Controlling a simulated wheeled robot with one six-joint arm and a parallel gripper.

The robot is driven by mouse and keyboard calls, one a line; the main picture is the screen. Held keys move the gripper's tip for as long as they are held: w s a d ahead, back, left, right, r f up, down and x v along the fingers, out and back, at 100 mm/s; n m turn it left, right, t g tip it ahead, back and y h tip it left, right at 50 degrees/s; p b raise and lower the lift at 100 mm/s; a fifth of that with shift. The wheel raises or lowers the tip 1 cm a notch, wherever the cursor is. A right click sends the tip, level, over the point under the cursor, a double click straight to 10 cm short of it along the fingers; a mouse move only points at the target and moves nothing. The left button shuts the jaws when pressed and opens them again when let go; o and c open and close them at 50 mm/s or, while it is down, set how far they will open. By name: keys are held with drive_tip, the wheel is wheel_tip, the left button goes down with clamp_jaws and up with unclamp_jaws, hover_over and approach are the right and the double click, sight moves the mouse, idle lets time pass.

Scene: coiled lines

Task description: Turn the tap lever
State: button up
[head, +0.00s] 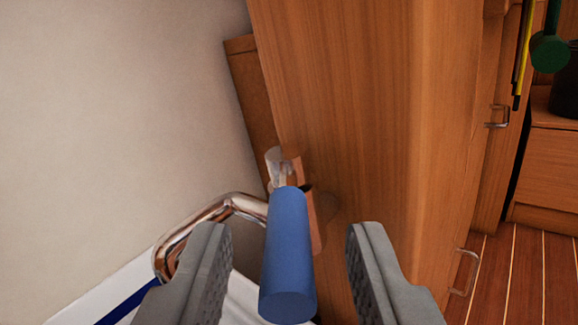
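The tap lever (289,255) has a thick blue cylindrical grip that points toward me in the head view. It joins a metal tap body behind it, and a curved, shiny spout (205,219) bends away to the left. My gripper (290,270) is open, with one grey finger on each side of the blue lever. There is a visible gap between the lever and each finger, wider on the right. The lower parts of the fingers are cut off by the frame edge.
A tall wooden cabinet panel (365,110) stands close behind the tap and to its right. A pale wall (120,110) is at the left. A white surface with a blue stripe (125,302) lies below the spout. Metal handles (463,272) and wooden floor (540,270) are at the right.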

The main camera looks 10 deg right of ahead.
sight(273, 177)
drive_tip(key=shift+x, duration=1.3)
clamp_jaws()
drive_tip(key=shift+a, duration=0.1)
drive_tip(key=shift+w+a+m+g+h, duration=0.15)
drive_tip(key=shift+a+m+g+h, duration=0.2)
drive_tip(key=shift+m+h, duration=0.45)
drive_tip(key=shift+w+a+m+g+h, duration=0.2)
drive_tip(key=shift+m+g+h, duration=0.3)
drive_tip(key=shift+h, duration=0.55)
drive_tip(key=shift+w+a+m+g+h, duration=0.1)
drive_tip(key=shift+a+m+g+h, duration=0.25)
drive_tip(key=shift+m+h, duration=0.5)
drive_tip(key=shift+w+a+m+g+h, duration=0.2)
drive_tip(key=shift+m+g+h, duration=0.4)
drive_tip(key=shift+g+h, duration=0.2)
drive_tip(key=shift+w+a+m+g+h, duration=0.2)
drive_tip(key=shift+m+g+h, duration=0.45)
drive_tip(key=shift+h, duration=0.15)
drive_tip(key=shift+w+a+m+g+h, duration=0.2)
drive_tip(key=shift+m+g+h, duration=0.4)
drive_tip(key=shift+g+h, duration=0.2)
unclamp_jaws()
